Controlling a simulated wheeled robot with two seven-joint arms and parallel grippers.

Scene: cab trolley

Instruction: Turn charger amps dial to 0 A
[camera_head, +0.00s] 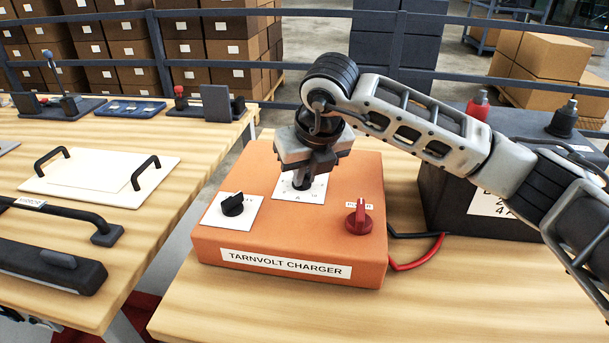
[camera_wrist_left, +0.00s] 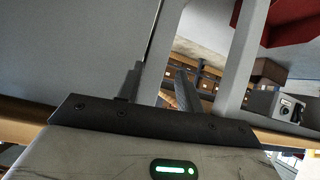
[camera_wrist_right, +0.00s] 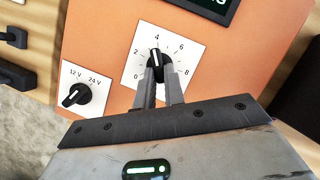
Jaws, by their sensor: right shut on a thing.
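The orange Tarnvolt charger (camera_head: 220,245) sits on the wooden table in the head view. Its amps dial (camera_wrist_right: 156,58) is a black knob on a white plate (camera_wrist_right: 134,68) marked 0 to 8. The dial's white line points up, close to the 4. My right gripper (camera_wrist_right: 160,80) is shut on the dial, one finger on each side, and hides its lower part. In the head view the right gripper (camera_head: 305,180) covers the dial from above. My left gripper (camera_wrist_left: 160,85) shows only in its wrist view, fingers apart and empty.
A black voltage knob (camera_head: 232,204) stands left of the dial and a red switch (camera_head: 358,218) right of it. A dark battery (camera_head: 450,190) with red and black cables stands to the right. A second table (camera_head: 150,210) on the left holds handled panels.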

